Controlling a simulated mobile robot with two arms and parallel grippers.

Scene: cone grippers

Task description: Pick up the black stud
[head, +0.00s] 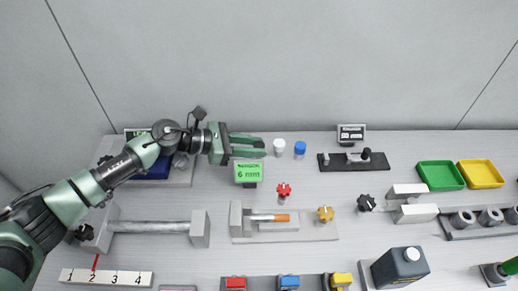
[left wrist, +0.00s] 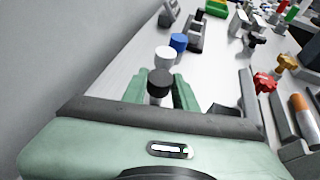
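The black stud (left wrist: 158,82) has a black round cap on a pale body and stands upright in the left wrist view. My left gripper (head: 262,147) reaches in from the left, low along the back of the bench. In the left wrist view its two green fingers (left wrist: 161,92) are apart, one on each side of the black stud. I cannot tell whether either finger touches it. In the head view the gripper hides the black stud. My right gripper is not in view.
A white stud (head: 279,146) and a blue stud (head: 300,148) stand just beyond the fingertips. A green display (head: 248,172) stands close in front of the gripper. The back wall (head: 300,70) is close behind. Red (head: 284,190) and yellow (head: 325,213) knobs stand further forward.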

